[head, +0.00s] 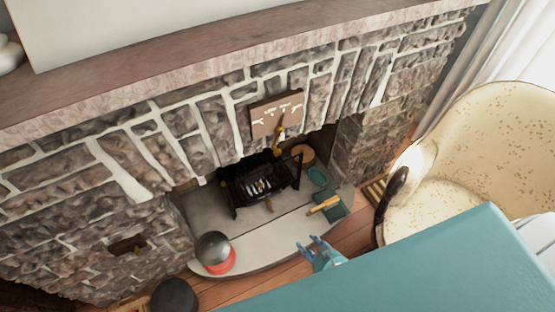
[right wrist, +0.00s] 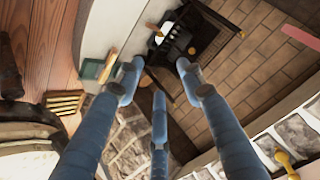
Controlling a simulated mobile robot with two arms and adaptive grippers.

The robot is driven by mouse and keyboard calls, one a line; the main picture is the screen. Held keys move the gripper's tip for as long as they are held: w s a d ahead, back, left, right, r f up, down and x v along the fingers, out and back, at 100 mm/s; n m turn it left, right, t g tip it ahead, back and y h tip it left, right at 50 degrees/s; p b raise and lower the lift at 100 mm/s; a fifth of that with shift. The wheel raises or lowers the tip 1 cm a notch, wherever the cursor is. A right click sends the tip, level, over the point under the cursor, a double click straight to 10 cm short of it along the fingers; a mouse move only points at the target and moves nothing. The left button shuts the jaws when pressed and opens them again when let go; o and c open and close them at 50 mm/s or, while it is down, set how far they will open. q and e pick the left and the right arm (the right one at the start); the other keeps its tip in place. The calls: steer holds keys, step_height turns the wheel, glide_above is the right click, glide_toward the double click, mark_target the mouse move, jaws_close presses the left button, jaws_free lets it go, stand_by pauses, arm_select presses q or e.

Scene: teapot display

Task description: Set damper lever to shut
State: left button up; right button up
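The damper plate (head: 277,113) is a brown panel with pale marks on the stone face above the firebox. The brass damper lever (head: 280,133) hangs at its lower edge, pointing down and slightly left; I cannot read which mark it stands at. In the right wrist view a brass knobbed handle (right wrist: 287,165), probably this lever, shows at the lower right. My right gripper (head: 318,249) is over the hearth's front edge, below and right of the lever in the picture, apart from it. Its blue fingers (right wrist: 157,78) are spread and empty. My left gripper is not in view.
A black grate (head: 260,186) stands in the firebox. A dark ball on a red base (head: 219,264) and a teal box (head: 330,210) are on the hearth. A cream armchair (head: 490,140) is at the right. The wooden mantel (head: 200,62) juts out above the stone.

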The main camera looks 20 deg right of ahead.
steer(key=w+r+m+t+b, duration=0.3)
steer(key=w+r+m+t, duration=0.15)
steer(key=w+r, duration=0.7)
steer(key=m+t+y+b, duration=0.1)
steer(key=m+t+b, duration=0.1)
steer(key=t, duration=0.2)
glide_toward(278, 154)
steer(key=w, duration=0.6)
steer(key=w+a+p, duration=0.1)
steer(key=w, duration=0.2)
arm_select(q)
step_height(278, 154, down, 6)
arm_select(e)
steer(key=shift+w+a+f, duration=0.1)
steer(key=shift+w+a, duration=0.05)
steer(key=shift+w, duration=0.65)
steer(key=shift+c, duration=0.3)
jaws_close()
